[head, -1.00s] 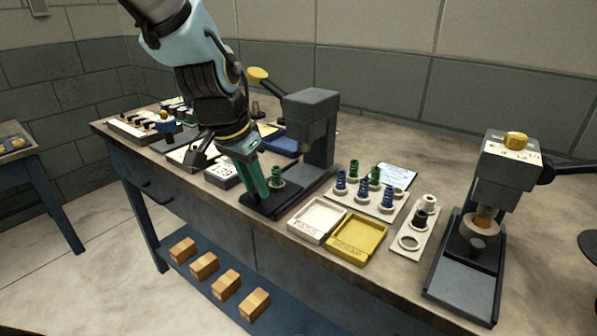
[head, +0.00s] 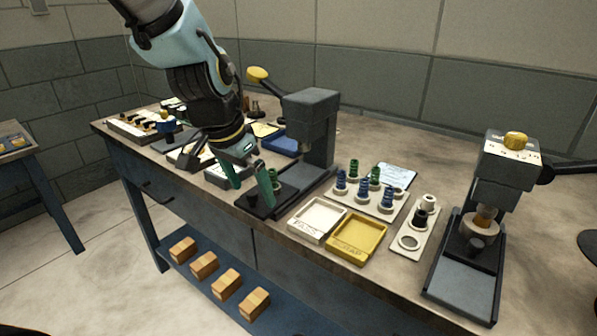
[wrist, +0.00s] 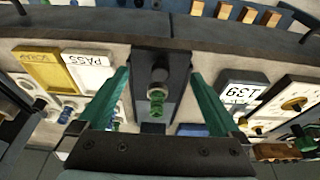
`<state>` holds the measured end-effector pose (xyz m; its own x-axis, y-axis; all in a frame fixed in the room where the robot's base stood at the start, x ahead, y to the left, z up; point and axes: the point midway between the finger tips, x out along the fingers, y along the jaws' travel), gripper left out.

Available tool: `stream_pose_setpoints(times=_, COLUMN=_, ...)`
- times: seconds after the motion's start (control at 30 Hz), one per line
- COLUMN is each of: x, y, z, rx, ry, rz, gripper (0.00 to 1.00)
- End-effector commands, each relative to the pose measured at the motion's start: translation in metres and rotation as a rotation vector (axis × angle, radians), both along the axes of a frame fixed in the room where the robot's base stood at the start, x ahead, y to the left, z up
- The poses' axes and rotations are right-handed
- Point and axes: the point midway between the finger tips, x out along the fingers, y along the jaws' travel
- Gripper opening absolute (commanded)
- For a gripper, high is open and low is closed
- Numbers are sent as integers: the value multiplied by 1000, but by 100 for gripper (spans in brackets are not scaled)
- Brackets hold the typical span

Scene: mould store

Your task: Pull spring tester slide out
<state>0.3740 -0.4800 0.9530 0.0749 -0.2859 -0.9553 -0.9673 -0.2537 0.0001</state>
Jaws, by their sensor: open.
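The spring tester (head: 312,108) is a dark grey press with a yellow-knobbed lever, standing on the bench. Its dark slide (head: 290,192) sticks out at the front towards the bench edge and carries a green spring (head: 273,176). My gripper (head: 254,195) is open and empty over the slide's front end, one finger to each side.
A white tray (head: 300,234) and a yellow tray (head: 343,254) stand right of the slide. Behind them is a rack (head: 345,201) of blue and green springs. Another press (head: 508,165) stands far right. A small labelled block (head: 216,174) is close to the left.

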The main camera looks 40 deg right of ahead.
Motion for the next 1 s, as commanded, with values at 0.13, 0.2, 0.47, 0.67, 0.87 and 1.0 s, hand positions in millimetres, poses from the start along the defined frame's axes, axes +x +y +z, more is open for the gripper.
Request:
stream_pose_setpoints(times=0.13, x=0, y=0, z=1, rx=0, ry=0, rz=0, gripper=100)
stream_pose_setpoints(times=0.2, x=0, y=0, z=3, rx=0, ry=0, rz=0, gripper=100)
stream_pose_setpoints(times=0.47, x=0, y=0, z=23, rx=-1, ry=0, rz=0, gripper=100)
stream_pose_setpoints(times=0.67, x=0, y=0, z=38, rx=-1, ry=0, rz=0, gripper=100)
stream_pose_setpoints(times=0.87, x=0, y=0, z=53, rx=-1, ry=-1, rz=0, gripper=100)
stream_pose_setpoints(times=1.0, x=0, y=0, z=64, rx=-1, ry=0, rz=0, gripper=100)
